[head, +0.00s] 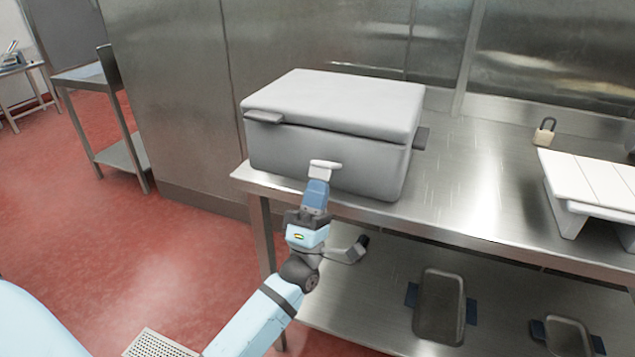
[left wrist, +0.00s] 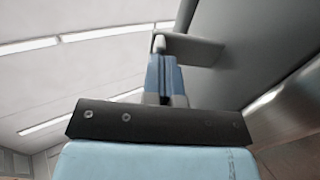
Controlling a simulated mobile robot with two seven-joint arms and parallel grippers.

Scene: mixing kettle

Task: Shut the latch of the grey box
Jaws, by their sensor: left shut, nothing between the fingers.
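The grey box (head: 330,155) stands at the left end of the steel table, its lid (head: 335,100) down. A pale flap, the latch (head: 325,166), sticks outward from the box's front wall. In the left wrist view the latch (left wrist: 195,50) juts out beside the box wall (left wrist: 245,50). My left gripper (head: 317,185) is shut and empty, with its blue fingers pointing up in front of the box. Its fingertips are at the latch, below or against it; I cannot tell whether they touch. My right gripper is not in view.
Grey tabs (head: 263,118) stick out at the box's left and right sides. A padlock (head: 545,131) and a white slatted stand (head: 592,184) are on the table's right. Metal pans (head: 440,305) sit on the lower shelf. The tabletop (head: 470,195) right of the box is clear.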

